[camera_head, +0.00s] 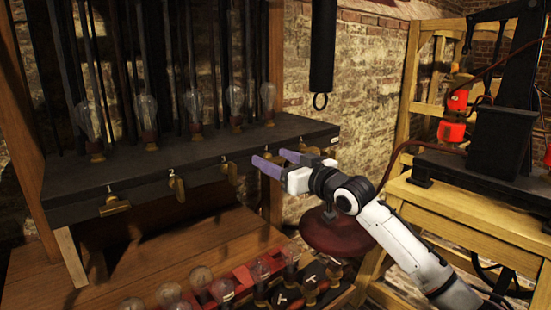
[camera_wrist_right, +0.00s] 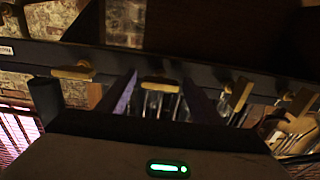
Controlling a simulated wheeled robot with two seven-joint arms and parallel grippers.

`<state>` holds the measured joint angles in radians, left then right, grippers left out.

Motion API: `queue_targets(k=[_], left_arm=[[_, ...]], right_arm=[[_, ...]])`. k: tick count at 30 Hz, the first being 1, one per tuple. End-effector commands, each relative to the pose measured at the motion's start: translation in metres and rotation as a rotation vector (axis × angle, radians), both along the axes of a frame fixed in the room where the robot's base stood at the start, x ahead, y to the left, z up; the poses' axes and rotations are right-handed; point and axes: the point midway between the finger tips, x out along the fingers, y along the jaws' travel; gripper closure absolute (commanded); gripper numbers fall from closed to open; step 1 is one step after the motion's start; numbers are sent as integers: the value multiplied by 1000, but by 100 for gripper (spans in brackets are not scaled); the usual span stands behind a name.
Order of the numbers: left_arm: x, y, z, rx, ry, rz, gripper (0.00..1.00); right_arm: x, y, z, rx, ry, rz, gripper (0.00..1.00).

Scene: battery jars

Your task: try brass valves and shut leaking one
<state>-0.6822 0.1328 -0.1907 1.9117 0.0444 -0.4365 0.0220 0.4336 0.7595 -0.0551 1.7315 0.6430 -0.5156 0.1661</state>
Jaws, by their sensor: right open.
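Brass valves line the front edge of a dark shelf (camera_head: 75,205). Valve 1 (camera_head: 114,205) has its handle lying sideways. Valve 2 (camera_head: 179,189) and valve 3 (camera_head: 231,173) have handles hanging down. The rightmost valve (camera_head: 313,150) sits sideways behind my right gripper (camera_head: 268,155). That gripper is open, its purple fingers at the shelf edge right of valve 3. In the right wrist view, which looks upside down, a sideways brass valve (camera_wrist_right: 160,86) shows between the spread fingers; contact cannot be told. I cannot make out a leak. My left gripper is not in view.
Several glass bulbs (camera_head: 146,112) stand on the shelf, with dark rods behind. More bulbs (camera_head: 200,278) sit on the wooden bench below. A round dark-red seat (camera_head: 335,237) is under my right arm. A wooden table (camera_head: 465,205) with apparatus stands right.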

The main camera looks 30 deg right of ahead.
Motion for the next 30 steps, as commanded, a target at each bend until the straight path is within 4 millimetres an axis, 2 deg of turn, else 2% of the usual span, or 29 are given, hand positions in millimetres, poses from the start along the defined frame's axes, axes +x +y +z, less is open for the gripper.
queue_targets(k=[7,14,23,30], left_arm=[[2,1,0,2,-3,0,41],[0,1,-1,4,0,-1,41],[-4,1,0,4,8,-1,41],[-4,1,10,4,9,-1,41]], right_arm=[[0,0,0,0,-1,0,42],[0,0,0,0,-1,0,81],[0,0,1,-34,-3,0,82],[0,1,3,-164,-13,0,82]])
